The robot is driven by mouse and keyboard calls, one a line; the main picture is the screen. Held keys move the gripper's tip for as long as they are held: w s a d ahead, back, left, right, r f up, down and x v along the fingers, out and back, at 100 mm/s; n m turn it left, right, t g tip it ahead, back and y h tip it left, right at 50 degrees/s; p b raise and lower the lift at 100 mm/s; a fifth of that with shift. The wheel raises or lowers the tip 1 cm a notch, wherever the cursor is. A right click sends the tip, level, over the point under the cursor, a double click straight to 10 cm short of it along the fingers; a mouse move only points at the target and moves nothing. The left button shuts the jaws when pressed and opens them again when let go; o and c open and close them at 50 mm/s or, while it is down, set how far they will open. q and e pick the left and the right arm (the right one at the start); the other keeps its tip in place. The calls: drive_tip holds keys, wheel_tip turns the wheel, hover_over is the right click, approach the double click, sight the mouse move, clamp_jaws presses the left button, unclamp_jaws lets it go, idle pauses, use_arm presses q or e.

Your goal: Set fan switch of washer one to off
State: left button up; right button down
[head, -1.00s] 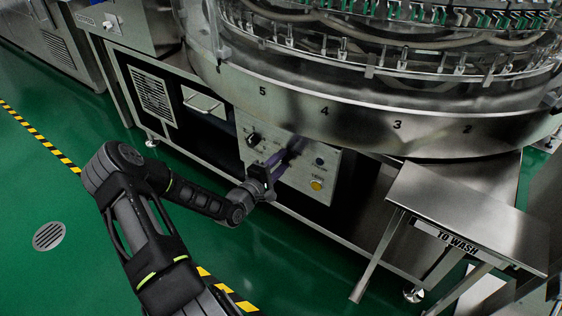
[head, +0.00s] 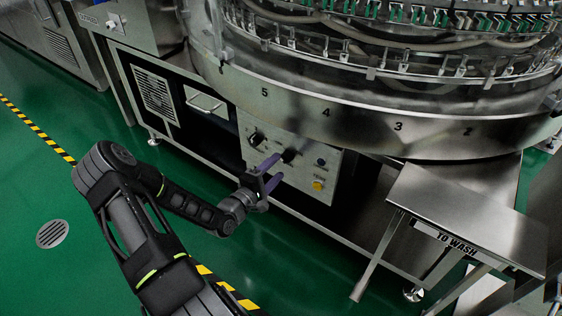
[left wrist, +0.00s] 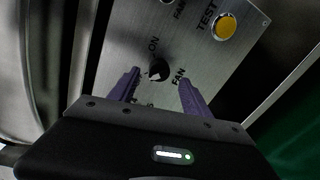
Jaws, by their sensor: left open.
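The washer's steel control panel (head: 300,186) sits below the numbered ring. Its dark round fan switch (head: 289,155) is in front of my left gripper (head: 279,166). In the left wrist view the fan switch (left wrist: 158,70) lies between and just beyond the two purple fingertips, with "ON" above it and "FAN" to its right. A light mark shows on the switch's lower left side. My left gripper is open and empty, with the fingers apart; I see no clear contact. The label below the switch is partly hidden by the gripper. My right gripper is not in view.
Another dark knob (head: 255,139) sits left of the fan switch on the panel. A blue button (head: 320,162) and a yellow test button (head: 318,185) sit to the right. The steel "TO WASH" table (head: 470,215) stands at the right. Green floor (head: 85,210) is clear at the left.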

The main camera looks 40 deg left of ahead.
use_arm(q)
drive_tip(key=s, duration=0.3)
drive_tip(key=shift+s+r+p, duration=0.15)
drive_tip(key=shift+s+p, duration=0.15)
idle(0.3)
